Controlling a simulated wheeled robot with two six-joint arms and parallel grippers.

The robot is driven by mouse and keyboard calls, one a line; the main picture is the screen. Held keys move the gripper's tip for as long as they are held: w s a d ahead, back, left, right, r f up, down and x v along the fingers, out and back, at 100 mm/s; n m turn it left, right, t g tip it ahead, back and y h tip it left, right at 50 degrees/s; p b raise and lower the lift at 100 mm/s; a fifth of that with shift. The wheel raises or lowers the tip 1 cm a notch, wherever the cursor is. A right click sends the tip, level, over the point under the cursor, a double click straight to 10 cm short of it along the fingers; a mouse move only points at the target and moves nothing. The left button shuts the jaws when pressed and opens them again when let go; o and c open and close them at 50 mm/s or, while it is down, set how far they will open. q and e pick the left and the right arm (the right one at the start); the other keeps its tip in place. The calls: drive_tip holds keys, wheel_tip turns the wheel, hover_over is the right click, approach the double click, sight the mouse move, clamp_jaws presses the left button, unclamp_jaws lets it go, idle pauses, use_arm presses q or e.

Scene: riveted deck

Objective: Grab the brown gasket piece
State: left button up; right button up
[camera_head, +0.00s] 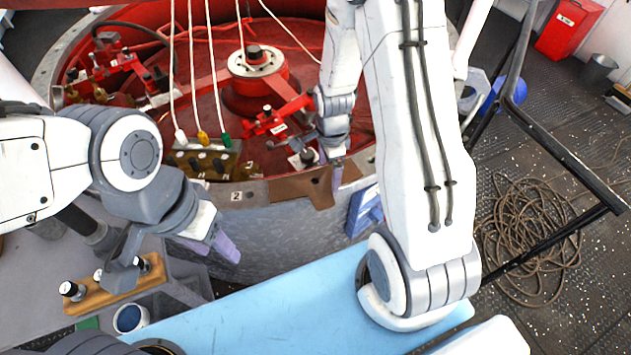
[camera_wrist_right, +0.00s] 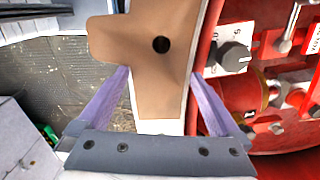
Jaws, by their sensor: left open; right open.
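The brown gasket piece (camera_head: 302,187) lies over the rim of the big round drum, and its lower part hangs down the outside. In the right wrist view, the gasket piece (camera_wrist_right: 140,55) is a flat tan shape with a dark round hole and an arm to the left. My right gripper (camera_head: 335,168) is open at the rim by the gasket's right part. In its wrist view, the two purple fingers (camera_wrist_right: 160,78) stand apart on either side of the gasket's narrow lower part; contact cannot be told. My left gripper (camera_head: 208,244) is open and empty in front of the drum.
The drum's grey rim (camera_head: 258,193) surrounds red machinery and hanging cables. A light blue surface (camera_head: 270,305) lies in front. A wooden block with knobs (camera_head: 115,288) is at lower left. Coiled rope (camera_head: 530,235) and a black rail (camera_head: 560,150) are at right.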

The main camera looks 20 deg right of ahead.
drive_tip(key=c, duration=1.1)
